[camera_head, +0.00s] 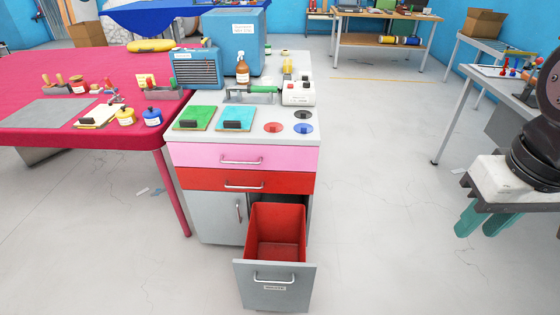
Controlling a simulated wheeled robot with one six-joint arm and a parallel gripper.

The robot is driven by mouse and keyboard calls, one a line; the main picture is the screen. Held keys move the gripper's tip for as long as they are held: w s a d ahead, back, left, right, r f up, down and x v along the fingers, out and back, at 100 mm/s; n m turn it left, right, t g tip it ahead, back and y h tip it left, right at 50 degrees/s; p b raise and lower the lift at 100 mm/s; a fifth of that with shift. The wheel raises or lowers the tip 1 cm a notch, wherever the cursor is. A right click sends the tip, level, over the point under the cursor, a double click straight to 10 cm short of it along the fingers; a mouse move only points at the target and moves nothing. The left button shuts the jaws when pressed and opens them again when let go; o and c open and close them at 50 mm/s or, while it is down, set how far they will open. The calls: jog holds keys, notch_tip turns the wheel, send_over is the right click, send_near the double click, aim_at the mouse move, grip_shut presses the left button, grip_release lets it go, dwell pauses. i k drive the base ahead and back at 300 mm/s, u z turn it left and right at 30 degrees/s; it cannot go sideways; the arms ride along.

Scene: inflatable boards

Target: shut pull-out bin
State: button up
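The pull-out bin (276,232) is a red, open-topped bin behind a grey front panel (264,291) with a metal handle (274,279) and a small label. It stands pulled out from the lower right of a grey cabinet (216,222), and its inside looks empty. My gripper (480,220) is at the right edge of the view, well to the right of the bin and touching nothing. Its two teal fingers point down and are apart, with nothing between them. The rest of my arm is cut off by the frame edge.
Pink (200,155) and red (205,181) drawers above the bin are shut. A pink-red table (50,140) with tools adjoins the cabinet's left. A grey bench (468,88) stands at the right, near my arm. The floor (375,240) between bin and gripper is clear.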

aim_at(274, 273)
jog(key=u, duration=0.65)
jog(key=k, duration=0.6)
jog(key=z, duration=0.65)
jog(key=k, duration=0.5)
jog(key=u, duration=1.35)
jog(key=i, duration=0.9)
jog(key=z, duration=0.8)
